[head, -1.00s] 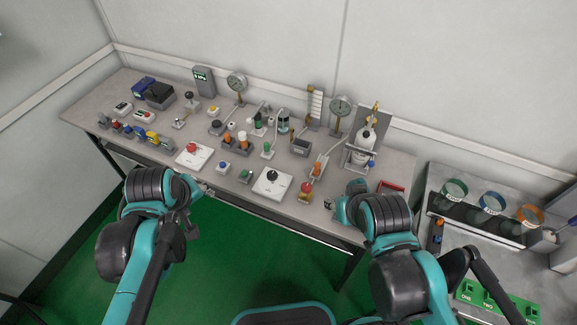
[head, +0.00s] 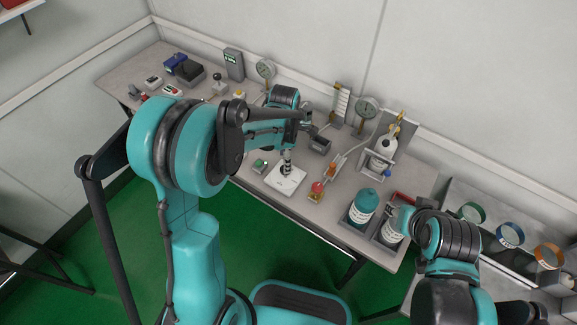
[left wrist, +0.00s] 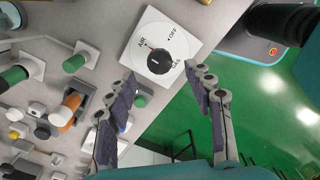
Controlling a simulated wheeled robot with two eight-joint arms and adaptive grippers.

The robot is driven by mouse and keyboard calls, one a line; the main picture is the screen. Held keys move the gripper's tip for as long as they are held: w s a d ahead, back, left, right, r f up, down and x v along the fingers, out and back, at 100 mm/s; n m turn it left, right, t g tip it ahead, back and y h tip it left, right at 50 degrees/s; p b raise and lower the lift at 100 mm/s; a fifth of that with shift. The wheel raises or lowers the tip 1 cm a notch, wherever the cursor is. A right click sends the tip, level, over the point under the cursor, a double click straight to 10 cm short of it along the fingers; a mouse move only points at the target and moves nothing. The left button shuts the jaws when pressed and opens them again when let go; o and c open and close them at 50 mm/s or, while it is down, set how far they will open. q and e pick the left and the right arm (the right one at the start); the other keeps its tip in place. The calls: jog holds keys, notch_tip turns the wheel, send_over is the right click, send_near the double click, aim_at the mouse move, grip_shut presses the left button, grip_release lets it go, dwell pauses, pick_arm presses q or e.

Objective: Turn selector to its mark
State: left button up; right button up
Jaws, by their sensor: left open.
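The selector is a black round knob (left wrist: 160,62) on a white square plate (left wrist: 185,27) marked AIR, OFF and GAS, seen in the left wrist view. A pale line shows on the knob; I cannot tell exactly which mark it points to. The plate also shows in the head view (head: 284,183), with its knob mostly hidden. My left gripper (left wrist: 168,90) is open and empty, its fingers apart on either side of the view below the knob, not touching it.
A red-and-yellow button (head: 317,189) stands right of the plate and a green button (head: 260,165) left of it. Two teal-and-white canisters, one of them clear (head: 364,204), sit in trays at the bench's right end. Gauges and a gas bottle (head: 386,146) stand behind.

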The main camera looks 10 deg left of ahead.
pick_arm(q)
notch_tip(320, 180, down, 5)
jog(key=shift+r+b, duration=0.2)
jog(key=shift+b, duration=0.45)
jog(key=c, duration=1.2)
jog(key=shift+o, duration=0.2)
